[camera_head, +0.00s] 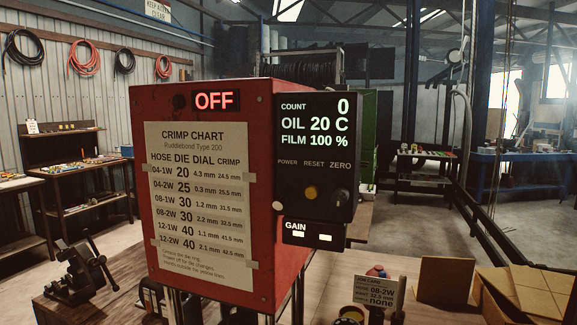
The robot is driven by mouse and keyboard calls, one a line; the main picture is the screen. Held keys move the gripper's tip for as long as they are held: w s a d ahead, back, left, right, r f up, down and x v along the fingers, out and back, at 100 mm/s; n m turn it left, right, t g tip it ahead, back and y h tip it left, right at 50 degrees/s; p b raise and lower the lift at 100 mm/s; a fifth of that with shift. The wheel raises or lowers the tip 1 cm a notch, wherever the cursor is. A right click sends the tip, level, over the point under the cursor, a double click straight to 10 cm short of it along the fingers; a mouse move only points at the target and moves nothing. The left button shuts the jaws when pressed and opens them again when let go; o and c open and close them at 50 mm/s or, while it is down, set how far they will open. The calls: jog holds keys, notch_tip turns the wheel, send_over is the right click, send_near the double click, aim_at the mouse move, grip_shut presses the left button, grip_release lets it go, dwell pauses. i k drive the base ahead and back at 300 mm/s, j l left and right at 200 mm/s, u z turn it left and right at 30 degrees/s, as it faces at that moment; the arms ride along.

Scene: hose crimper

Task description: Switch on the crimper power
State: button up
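The crimper (260,230) is a red box standing in the middle of the view, with a paper crimp chart (200,200) taped to its front. A red lit "OFF" sign (214,101) shows at its top. A black control panel (312,215) on its right side reads count 0, oil 20 C, film 100 %. The panel carries the labels POWER (287,161), RESET and ZERO. A yellow button (310,193) sits below RESET and a dark knob (340,197) below ZERO. The control under POWER is too dark to make out. My gripper is not in view.
A vise (75,276) stands on the bench at lower left. A job card (378,292) and open cardboard boxes (525,290) are at lower right. Shelves (80,185) stand at left, and a blue workbench (515,173) is at far right. The space before the panel looks clear.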

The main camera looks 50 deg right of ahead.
aim_at(279, 204)
jog(key=z, duration=1.65)
